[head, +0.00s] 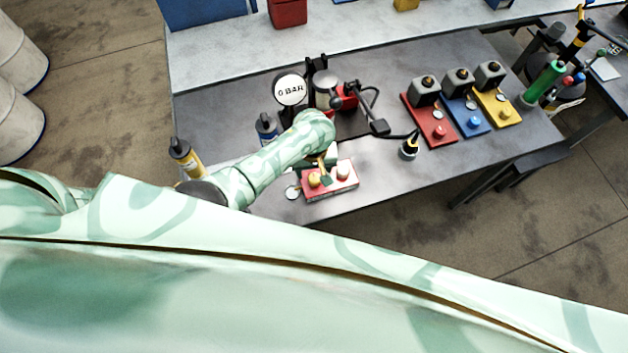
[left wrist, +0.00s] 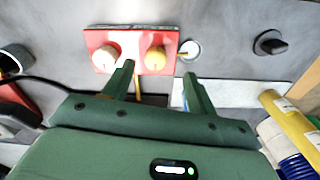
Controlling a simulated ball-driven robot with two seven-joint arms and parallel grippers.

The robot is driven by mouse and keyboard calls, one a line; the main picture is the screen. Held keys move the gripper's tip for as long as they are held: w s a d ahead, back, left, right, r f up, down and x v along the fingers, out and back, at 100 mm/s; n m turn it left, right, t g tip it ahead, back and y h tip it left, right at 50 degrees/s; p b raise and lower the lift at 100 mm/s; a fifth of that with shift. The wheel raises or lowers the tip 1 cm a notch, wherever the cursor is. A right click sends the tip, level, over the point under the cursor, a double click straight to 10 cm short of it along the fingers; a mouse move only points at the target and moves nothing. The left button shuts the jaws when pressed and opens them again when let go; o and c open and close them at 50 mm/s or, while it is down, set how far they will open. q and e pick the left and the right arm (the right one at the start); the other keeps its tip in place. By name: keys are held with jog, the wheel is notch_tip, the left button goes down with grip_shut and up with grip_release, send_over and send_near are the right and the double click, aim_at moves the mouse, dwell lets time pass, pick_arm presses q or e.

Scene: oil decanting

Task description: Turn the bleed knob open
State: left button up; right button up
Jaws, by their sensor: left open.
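A red block (head: 331,191) lies near the table's front edge, with a yellow knob (head: 314,180) and a white knob (head: 343,172) on top. In the left wrist view the yellow knob (left wrist: 154,58) appears just beyond the space between my left gripper's (left wrist: 158,72) fingertips. The gripper is open, with nothing visible between its fingers; contact cannot be told. A black knob-like part (left wrist: 270,43) stands apart to the right in that view. No label shows which knob is the bleed knob. My right gripper is not in view.
A gauge reading 0 BAR (head: 291,89) stands behind my left arm. A small round disc (head: 293,192) lies beside the red block. Bottles (head: 186,157) stand at the left. Red, blue and yellow bases (head: 482,104) with grey blocks sit to the right.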

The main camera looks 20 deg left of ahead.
pick_arm(q)
jog(key=f, duration=0.1)
jog(key=w+f+b, duration=0.1)
jog(key=f, duration=0.1)
jog(key=w+f, duration=0.1)
jog(key=f, duration=0.1)
jog(key=shift+w+a+b, duration=0.2)
jog(key=shift+b, duration=0.15)
jog(key=shift+s+f+b, duration=0.15)
jog(key=shift+f+b, duration=0.3)
jog(key=shift+f, duration=0.25)
jog(key=shift+s+d, duration=0.1)
jog(key=shift+s, duration=0.2)
jog(key=shift+w, duration=0.1)
jog(key=shift+f, duration=0.1)
jog(key=c, duration=0.9)
jog(key=shift+c, duration=0.4)
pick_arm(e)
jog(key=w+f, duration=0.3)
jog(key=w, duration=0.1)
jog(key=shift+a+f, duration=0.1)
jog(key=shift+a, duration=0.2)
